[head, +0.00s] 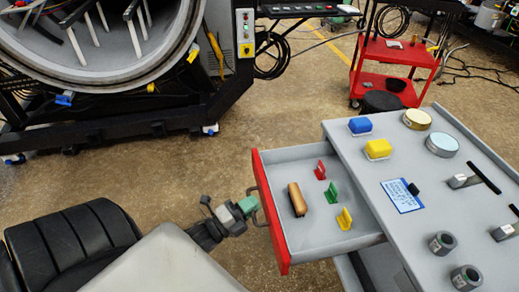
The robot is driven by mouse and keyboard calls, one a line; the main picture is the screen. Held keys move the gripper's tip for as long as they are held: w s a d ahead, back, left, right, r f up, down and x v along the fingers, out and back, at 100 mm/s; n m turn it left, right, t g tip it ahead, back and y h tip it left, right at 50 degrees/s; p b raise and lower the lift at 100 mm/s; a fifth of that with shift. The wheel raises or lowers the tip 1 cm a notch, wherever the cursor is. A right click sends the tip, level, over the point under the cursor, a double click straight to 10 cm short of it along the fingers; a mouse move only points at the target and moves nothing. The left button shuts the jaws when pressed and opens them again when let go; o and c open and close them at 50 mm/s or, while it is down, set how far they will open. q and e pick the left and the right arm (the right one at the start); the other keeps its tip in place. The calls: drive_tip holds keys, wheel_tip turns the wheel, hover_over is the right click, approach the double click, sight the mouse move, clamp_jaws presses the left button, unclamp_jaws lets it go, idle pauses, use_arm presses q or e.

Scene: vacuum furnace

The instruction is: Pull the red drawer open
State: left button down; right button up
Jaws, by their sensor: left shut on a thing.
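The red drawer (277,232) sticks out to the left from under the grey worktop, and its inside shows. A brown wooden-looking block (297,200) lies in it, beside a red piece (320,171), a green piece (332,193) and a yellow piece (344,219). My left gripper (247,206) is at the drawer's handle (260,215) on the outer face of the red front, shut on it. The exact finger contact is small and partly hidden. My right gripper is out of view.
The grey worktop (375,155) holds blue and yellow blocks, round tins, a blue label card and metal parts. A red cart (391,52) stands behind. The round furnace (85,85) is at the upper left. Floor is clear between furnace and drawer.

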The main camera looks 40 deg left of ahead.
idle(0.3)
use_arm(q)
drive_tip(key=c, duration=1.2)
unclamp_jaws()
drive_tip(key=b+v, duration=0.1)
drive_tip(key=v, duration=1)
